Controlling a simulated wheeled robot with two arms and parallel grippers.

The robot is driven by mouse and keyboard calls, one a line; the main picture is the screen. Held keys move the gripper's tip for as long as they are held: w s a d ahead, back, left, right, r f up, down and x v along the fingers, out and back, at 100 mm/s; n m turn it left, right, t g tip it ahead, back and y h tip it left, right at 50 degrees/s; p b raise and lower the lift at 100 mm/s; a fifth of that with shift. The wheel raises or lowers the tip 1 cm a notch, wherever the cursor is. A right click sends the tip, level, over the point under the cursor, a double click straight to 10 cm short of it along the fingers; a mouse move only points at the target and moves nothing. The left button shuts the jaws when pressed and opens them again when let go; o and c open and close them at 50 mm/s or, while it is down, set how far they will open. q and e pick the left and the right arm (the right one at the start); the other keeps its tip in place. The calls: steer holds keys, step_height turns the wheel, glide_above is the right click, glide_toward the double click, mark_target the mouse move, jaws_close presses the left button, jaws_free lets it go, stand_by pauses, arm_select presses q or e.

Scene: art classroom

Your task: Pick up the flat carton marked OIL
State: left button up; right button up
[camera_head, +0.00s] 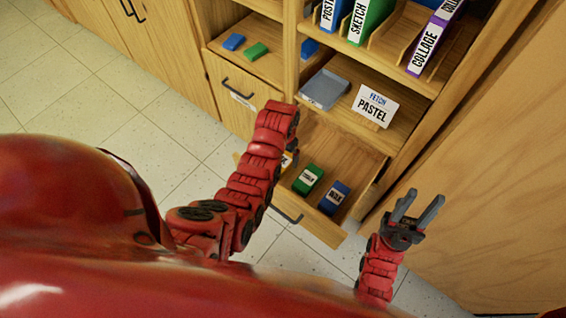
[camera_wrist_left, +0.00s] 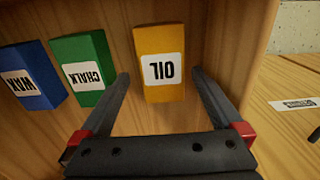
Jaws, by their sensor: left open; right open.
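The flat yellow carton marked OIL (camera_wrist_left: 163,40) lies in an open wooden drawer, its label upside down in the left wrist view. My left gripper (camera_wrist_left: 160,73) is open, with one finger on each side of the carton in that view. Small gaps show between the fingers and the carton; I cannot tell how far down the fingertips reach. In the head view my left arm hides most of this spot. A green CHALK carton (camera_head: 308,179) and a blue WAX carton (camera_head: 334,198) lie beside it. My right gripper (camera_head: 424,197) is open and empty, right of the drawer.
The drawer (camera_head: 316,225) sticks out below a shelf with a grey tray (camera_head: 325,89) and a PASTEL sign (camera_head: 375,104). Labelled binders (camera_head: 435,38) stand above. The drawer's walls are close around the cartons. The tiled floor at left is clear.

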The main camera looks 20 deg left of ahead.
arm_select(q)
step_height(320, 180, down, 4)
steer(key=shift+s+a, duration=0.1)
steer(key=shift+a, duration=0.05)
steer(key=c, duration=1.4)
steer(key=shift+r, duration=0.1)
steer(key=shift+c, duration=0.2)
